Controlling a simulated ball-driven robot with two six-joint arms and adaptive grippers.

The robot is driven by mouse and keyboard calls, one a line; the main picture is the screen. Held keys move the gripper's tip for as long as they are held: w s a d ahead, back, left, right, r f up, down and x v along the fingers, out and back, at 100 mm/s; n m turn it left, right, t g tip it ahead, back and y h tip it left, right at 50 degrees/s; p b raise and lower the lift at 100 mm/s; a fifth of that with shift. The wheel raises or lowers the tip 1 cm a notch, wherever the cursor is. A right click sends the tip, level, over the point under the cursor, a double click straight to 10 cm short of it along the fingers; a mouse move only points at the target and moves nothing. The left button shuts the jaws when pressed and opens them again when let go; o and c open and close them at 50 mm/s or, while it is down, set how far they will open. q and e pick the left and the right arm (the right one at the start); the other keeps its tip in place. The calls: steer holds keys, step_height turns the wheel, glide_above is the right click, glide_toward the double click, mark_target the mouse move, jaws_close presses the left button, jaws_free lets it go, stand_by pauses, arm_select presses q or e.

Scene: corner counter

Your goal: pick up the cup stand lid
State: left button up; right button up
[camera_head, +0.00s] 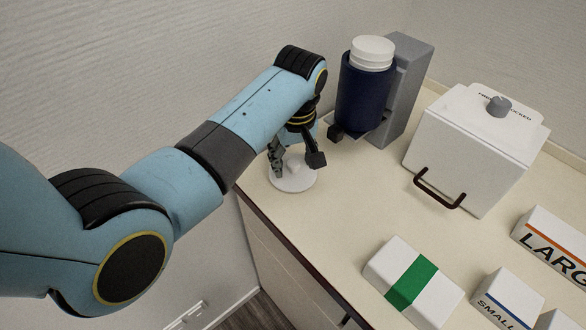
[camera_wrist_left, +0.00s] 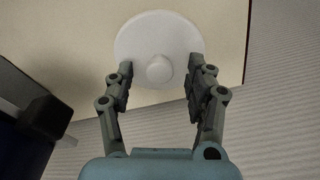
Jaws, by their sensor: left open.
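The lid is a round white disc (camera_head: 292,181) with a small knob at its centre, on the counter near its left edge in the head view. In the left wrist view the lid (camera_wrist_left: 160,30) shows with its round knob (camera_wrist_left: 159,70) between the fingers. My left gripper (camera_head: 296,164) is open, with its fingers pointing down over the lid, one on each side of the knob. It also shows in the left wrist view (camera_wrist_left: 160,80). Whether the fingers touch the lid is unclear. My right gripper is in neither view.
A dark blue canister with a white cap (camera_head: 363,95) stands in a grey dispenser (camera_head: 407,85) just right of the gripper. A white box with a dark handle (camera_head: 470,140) is farther right. A white and green box (camera_head: 413,283) and labelled boxes (camera_head: 500,300) lie nearer. The counter between is clear.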

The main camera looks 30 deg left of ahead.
arm_select(q)
steer(key=shift+f, duration=0.25)
jaws_close()
steer(key=shift+r, duration=0.1)
